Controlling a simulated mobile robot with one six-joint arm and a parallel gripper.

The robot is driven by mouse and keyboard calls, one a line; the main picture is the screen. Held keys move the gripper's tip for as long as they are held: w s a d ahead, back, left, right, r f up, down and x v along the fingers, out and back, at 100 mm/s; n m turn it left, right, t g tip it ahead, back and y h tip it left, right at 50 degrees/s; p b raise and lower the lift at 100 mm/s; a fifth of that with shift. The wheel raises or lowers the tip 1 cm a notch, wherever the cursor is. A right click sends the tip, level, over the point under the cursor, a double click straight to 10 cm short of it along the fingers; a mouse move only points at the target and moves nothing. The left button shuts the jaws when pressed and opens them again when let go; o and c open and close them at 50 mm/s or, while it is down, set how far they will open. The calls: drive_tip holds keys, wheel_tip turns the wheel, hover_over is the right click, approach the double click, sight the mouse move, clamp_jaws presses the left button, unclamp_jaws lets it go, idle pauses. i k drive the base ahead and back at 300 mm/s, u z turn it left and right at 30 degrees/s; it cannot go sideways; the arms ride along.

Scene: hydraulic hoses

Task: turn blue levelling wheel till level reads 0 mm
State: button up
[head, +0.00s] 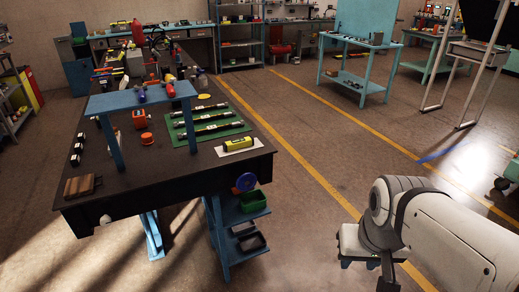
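The blue levelling wheel (245,182) is mounted low at the right front corner of the long dark workbench (160,178), just below its top. A yellow level (239,143) lies on a pale plate on the bench top, above the wheel. Its reading is too small to make out. My white arm (440,225) is at the lower right, well apart from the wheel, across open floor. Nothing of mine touches the wheel.
A blue shelf stand (222,232) under the bench corner holds a green bin (253,201) and dark bins close below the wheel. A blue raised shelf (140,97) stands on the bench. A green mat (209,126) carries hoses. The floor right of the bench is clear.

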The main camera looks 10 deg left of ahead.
sight(245, 182)
drive_tip(key=i, duration=1)
